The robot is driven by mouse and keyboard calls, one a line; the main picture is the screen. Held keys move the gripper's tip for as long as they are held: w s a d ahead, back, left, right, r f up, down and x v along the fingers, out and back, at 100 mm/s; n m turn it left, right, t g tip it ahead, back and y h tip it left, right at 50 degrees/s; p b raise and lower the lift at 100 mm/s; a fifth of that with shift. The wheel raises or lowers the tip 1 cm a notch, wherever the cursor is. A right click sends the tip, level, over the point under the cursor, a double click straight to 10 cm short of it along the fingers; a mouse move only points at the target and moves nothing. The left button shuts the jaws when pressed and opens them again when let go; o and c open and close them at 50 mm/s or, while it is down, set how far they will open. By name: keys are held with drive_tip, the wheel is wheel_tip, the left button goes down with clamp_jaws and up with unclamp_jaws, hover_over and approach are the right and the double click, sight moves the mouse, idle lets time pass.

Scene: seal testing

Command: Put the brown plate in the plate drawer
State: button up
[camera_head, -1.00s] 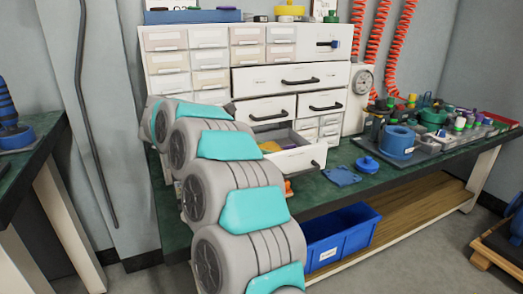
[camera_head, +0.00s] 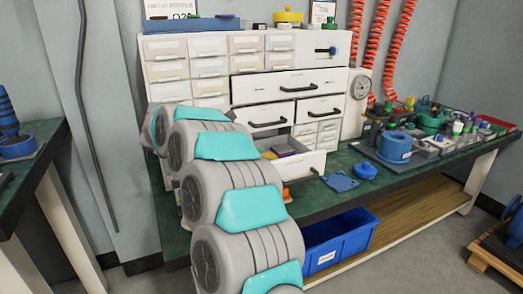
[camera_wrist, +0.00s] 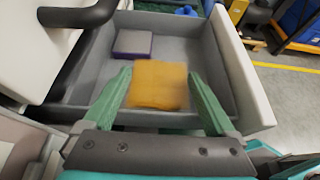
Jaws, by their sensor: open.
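The brown plate (camera_wrist: 158,86) is a flat, square, orange-brown piece in the wrist view, slightly blurred. It lies between and just beyond the two green fingers of my gripper (camera_wrist: 158,76), which stand apart, open. The plate is over or in the open grey-lined drawer (camera_wrist: 245,70); I cannot tell whether it rests on the floor. A purple-edged grey block (camera_wrist: 132,43) lies farther back in the same drawer. In the head view the pulled-out drawer (camera_head: 302,164) shows beside my arm, which hides my gripper.
A black handle (camera_wrist: 78,14) juts over the drawer in the wrist view. Other drawers of the white cabinet (camera_head: 290,83) are closed. A blue bin (camera_head: 340,235) stands below the bench. A blue knobbed lid (camera_head: 366,171) and a blue plate (camera_head: 340,182) lie right of the drawer.

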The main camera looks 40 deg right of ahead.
drive_tip(key=b+v, duration=0.2)
drive_tip(key=v, duration=1)
drive_tip(key=shift+r, duration=0.35)
drive_tip(key=shift+w, duration=0.1)
